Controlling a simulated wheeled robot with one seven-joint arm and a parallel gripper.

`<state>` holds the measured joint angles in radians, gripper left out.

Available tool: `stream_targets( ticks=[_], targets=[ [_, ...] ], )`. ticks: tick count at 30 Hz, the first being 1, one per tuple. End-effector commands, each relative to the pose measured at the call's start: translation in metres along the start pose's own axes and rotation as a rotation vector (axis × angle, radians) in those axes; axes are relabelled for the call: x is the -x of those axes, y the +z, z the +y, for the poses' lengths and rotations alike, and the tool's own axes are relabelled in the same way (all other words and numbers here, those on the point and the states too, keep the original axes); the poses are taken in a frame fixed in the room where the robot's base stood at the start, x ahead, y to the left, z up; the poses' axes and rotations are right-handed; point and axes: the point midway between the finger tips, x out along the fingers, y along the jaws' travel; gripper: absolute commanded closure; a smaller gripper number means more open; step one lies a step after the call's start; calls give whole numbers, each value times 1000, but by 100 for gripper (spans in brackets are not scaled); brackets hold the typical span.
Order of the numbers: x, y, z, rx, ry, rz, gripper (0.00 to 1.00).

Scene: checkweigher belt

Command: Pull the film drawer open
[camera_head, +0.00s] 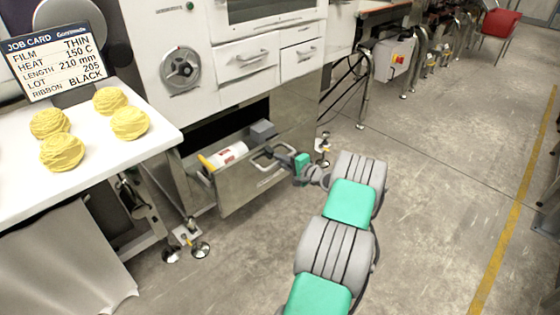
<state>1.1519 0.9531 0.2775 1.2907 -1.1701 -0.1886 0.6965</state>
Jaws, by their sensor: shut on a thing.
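The film drawer (240,190) sits low in the machine and stands partly open, its metal front out from the cabinet. Inside it I see a white roll (228,155) with a red mark and a yellow end, and a grey block (263,131). A bar handle (262,163) is on the drawer front. My gripper (287,165) is at the right part of this handle, shut on it. The fingertips are small and partly hidden by the gripper body. My arm reaches in from the lower right.
A white table (150,150) with several yellow noodle nests and a job card (52,57) stands at the left. Levelling feet (187,237) stand left of the drawer, and another foot (323,146) stands behind my wrist. The floor (440,200) at the right is clear.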

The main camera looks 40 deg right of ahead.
Motion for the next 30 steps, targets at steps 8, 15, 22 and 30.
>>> stream_targets(
  ticks=[8,15,22,30],
  targets=[
    [0,1,1,-3,0,-3,75],
    [0,0,0,-2,0,-1,64],
    [9,0,-1,-2,1,0,64],
    [62,0,-2,-4,0,1,64]
  ],
)
